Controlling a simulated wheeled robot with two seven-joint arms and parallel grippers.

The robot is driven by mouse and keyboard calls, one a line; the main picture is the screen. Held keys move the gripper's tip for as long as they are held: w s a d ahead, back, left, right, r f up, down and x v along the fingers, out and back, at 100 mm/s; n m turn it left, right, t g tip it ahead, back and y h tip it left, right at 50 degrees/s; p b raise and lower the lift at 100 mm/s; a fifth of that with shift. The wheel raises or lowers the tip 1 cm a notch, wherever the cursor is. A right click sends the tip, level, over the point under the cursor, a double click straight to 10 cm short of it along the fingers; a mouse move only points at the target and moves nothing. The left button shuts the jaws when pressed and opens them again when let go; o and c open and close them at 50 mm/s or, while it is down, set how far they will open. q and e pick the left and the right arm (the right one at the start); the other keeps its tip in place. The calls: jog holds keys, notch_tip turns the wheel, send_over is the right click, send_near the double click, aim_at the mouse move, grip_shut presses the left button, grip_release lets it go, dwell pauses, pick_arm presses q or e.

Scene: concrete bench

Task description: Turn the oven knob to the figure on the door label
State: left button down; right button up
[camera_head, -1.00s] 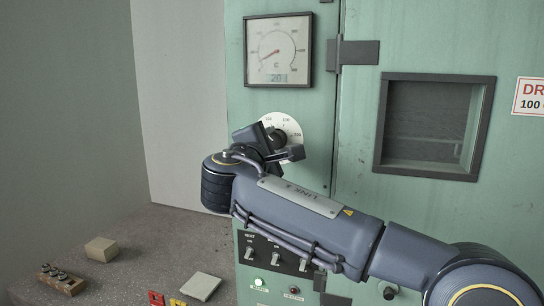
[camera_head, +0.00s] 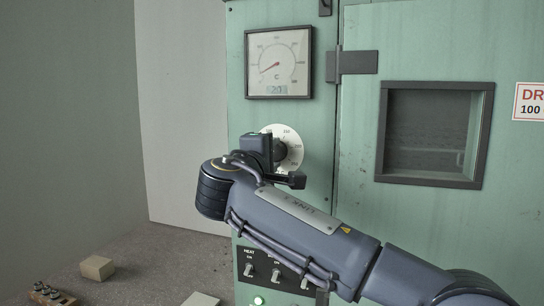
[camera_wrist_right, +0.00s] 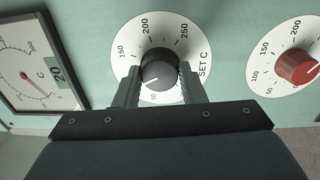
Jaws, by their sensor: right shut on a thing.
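The oven knob is a dark grey knob (camera_wrist_right: 158,75) on a white dial marked SET C (camera_wrist_right: 186,52). In the head view the dial (camera_head: 293,146) shows partly behind my right gripper (camera_head: 279,160). In the wrist view my right gripper (camera_wrist_right: 156,88) is shut on the knob, one finger on each side. The knob's white mark points to the lower left in that view, near the low figures. The door label (camera_head: 530,100) is cut off at the right edge; it reads "DR" and "100". My left gripper is out of view.
A square gauge (camera_head: 278,64) with a display hangs above the dial. A red knob (camera_wrist_right: 298,68) on another white dial is close beside it in the wrist view. Switches (camera_head: 262,271) sit below my arm. A beige block (camera_head: 97,267) lies on the bench (camera_head: 150,262).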

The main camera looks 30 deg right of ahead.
jog(key=o, duration=1)
jog(key=v, duration=0.7)
jog(key=shift+s+a+b, duration=0.25)
jog(key=shift+a+b, duration=0.05)
jog(key=shift+a, duration=0.05)
